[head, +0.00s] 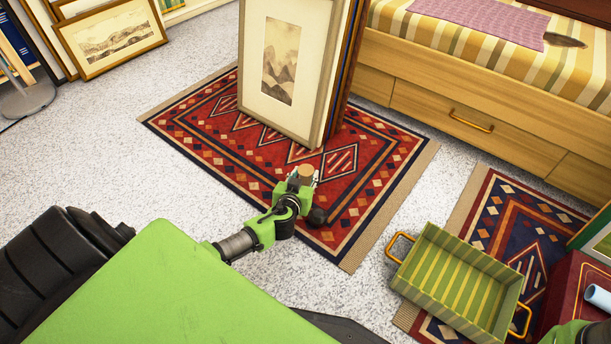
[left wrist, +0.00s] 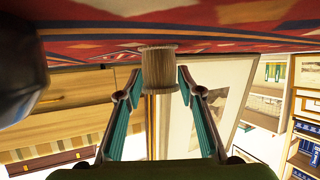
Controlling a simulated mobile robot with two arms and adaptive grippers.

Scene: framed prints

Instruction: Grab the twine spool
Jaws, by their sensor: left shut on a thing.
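The twine spool (head: 306,171) shows a round tan end in the head view, at the tip of my left gripper (head: 302,180). In the left wrist view the spool (left wrist: 159,70) is a ribbed tan cylinder between the two teal fingers, one on each side. My left gripper is shut on it, over the red patterned rug (head: 222,130). I cannot tell whether the spool still touches the rug. My right gripper is not in view; only a green bit of that arm shows at the bottom right corner.
Framed prints (head: 284,65) stand upright on the rug just behind the spool. A green striped tray (head: 452,285) with brass handles lies to the right on a second rug (head: 515,215). A wooden daybed with drawers (head: 480,120) fills the back right. Speckled floor (head: 165,175) is clear at left.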

